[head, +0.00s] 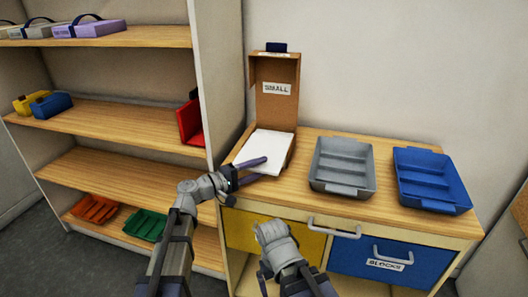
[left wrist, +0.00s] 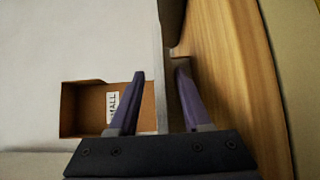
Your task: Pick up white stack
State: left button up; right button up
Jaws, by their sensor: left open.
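The white stack (head: 266,146) lies in an open cardboard box (head: 292,149) labelled SMALL, on the wooden counter. My left gripper (head: 264,167) is open at the stack's front edge in the head view. In the left wrist view, the gripper (left wrist: 159,72) has its fingers apart, and a thin pale strip, apparently the stack (left wrist: 159,95) seen edge-on, runs between them. Whether either finger touches it I cannot tell. My right arm shows at the bottom centre of the head view, but its fingers do not.
A grey tray (head: 341,167) and a blue tray (head: 430,180) stand right of the box. Yellow (head: 262,233) and blue (head: 384,268) drawers are below the counter (head: 300,201). A shelf unit (head: 110,132) stands at left, close to my left arm.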

pick_arm(q)
jog(key=shift+x, duration=0.85)
jog(key=shift+a, duration=0.1)
grip_shut()
dwell(0.6)
